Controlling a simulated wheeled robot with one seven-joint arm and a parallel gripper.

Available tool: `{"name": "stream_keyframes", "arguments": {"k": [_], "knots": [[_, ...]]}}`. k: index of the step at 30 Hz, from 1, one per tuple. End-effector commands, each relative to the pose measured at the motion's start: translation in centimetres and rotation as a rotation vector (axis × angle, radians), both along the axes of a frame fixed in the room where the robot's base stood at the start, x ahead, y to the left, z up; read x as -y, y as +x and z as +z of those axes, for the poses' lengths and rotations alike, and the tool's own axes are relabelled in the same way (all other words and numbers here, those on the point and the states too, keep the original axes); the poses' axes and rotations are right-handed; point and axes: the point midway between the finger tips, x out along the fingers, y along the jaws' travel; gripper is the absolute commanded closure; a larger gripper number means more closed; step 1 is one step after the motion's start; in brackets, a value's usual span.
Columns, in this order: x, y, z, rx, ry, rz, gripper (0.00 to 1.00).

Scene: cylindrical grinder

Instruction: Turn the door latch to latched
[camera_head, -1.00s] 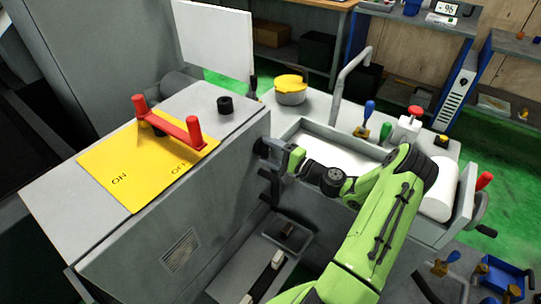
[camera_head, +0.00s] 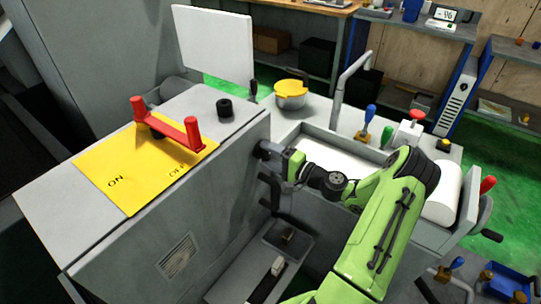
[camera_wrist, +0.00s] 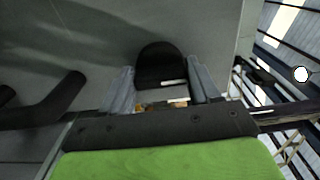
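A dark rounded part (camera_wrist: 160,62), which looks like the door latch, stands out from the grey machine wall. In the wrist view it lies between the two grey fingers of my gripper (camera_wrist: 163,82). The fingers are apart, with narrow gaps seen on both sides of it; I cannot tell whether they touch it. In the head view my gripper (camera_head: 276,155) is against the upper right side of the grey housing (camera_head: 225,185) and hides most of this part. Its turned position cannot be read.
A black bent bracket (camera_wrist: 45,108) sticks out of the wall close to the gripper, left in the wrist view. On the housing top are a red handle (camera_head: 170,128) over a yellow ON/OFF plate (camera_head: 125,175) and a black knob (camera_head: 224,107). A white-floored tray (camera_head: 335,157) lies behind my arm.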

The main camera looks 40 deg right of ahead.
Motion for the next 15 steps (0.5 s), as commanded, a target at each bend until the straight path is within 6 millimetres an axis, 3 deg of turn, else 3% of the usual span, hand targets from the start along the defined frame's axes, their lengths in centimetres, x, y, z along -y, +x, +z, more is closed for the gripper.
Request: {"name": "stream_keyframes", "arguments": {"k": [1,5,15], "knots": [[-0.09,0.07,0.12,0.004,-0.002,0.002,0.31],[-0.07,0.06,0.07,0.002,-0.002,0.002,0.13],[0.32,-0.74,0.0,-0.002,0.0,-0.001,0.13]]}}
